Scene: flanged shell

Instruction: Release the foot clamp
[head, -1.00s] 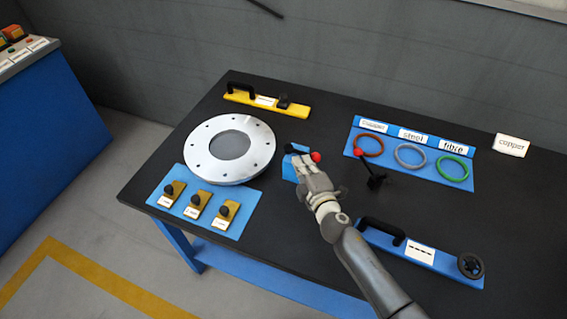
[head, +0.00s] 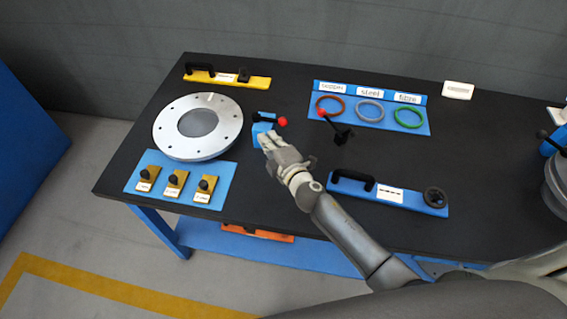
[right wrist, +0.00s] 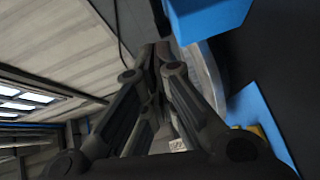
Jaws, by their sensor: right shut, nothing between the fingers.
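A small blue clamp block (head: 261,128) with a dark lever ending in a red knob (head: 283,121) stands on the black table, just right of the round silver flange (head: 215,143). My right gripper (head: 267,139) is shut and empty, its fingertips close in front of the block; contact cannot be told. In the right wrist view the shut fingers (right wrist: 157,62) point toward the flange edge (right wrist: 210,75), with a blue block (right wrist: 208,16) above right of them. A second black lever with a red knob (head: 323,112) stands farther right. My left gripper is not in view.
A blue mat (head: 150,163) with several small knobbed tabs lies in front of the flange. A yellow handled bar (head: 260,82) lies behind it. A blue tray (head: 340,122) holds three rings. A blue handled bar (head: 410,204) lies right of my forearm.

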